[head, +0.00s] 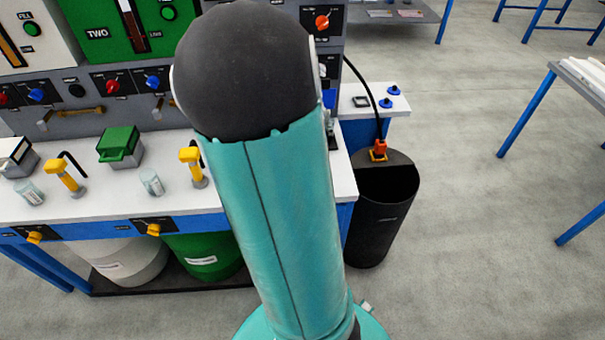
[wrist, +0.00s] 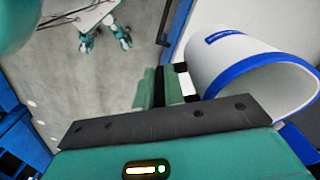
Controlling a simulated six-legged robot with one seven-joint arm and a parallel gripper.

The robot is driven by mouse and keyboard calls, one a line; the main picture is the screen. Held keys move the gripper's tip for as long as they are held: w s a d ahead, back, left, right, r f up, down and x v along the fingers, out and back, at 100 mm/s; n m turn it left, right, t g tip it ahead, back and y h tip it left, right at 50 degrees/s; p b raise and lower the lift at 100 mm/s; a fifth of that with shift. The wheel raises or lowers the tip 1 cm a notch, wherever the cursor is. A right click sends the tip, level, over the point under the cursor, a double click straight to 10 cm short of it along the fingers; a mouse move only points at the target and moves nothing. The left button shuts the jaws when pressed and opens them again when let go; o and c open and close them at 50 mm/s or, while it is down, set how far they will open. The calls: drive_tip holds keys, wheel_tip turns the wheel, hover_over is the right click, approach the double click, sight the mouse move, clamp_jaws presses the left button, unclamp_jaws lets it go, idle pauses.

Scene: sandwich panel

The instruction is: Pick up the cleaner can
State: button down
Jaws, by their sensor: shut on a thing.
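In the head view my arm covers the gripper and the can.
A white-topped bench (head: 115,212) holds yellow taps, small jars and a green box (head: 120,146) beside control panels. A black bin (head: 383,210) stands at the bench's right end. Open floor (head: 480,160) lies to the right, with blue-legged tables beyond.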

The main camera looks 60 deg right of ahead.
drive_tip(key=s+a+r, duration=0.3)
drive_tip(key=s+a, duration=0.1)
drive_tip(key=s, duration=0.1)
idle(0.6)
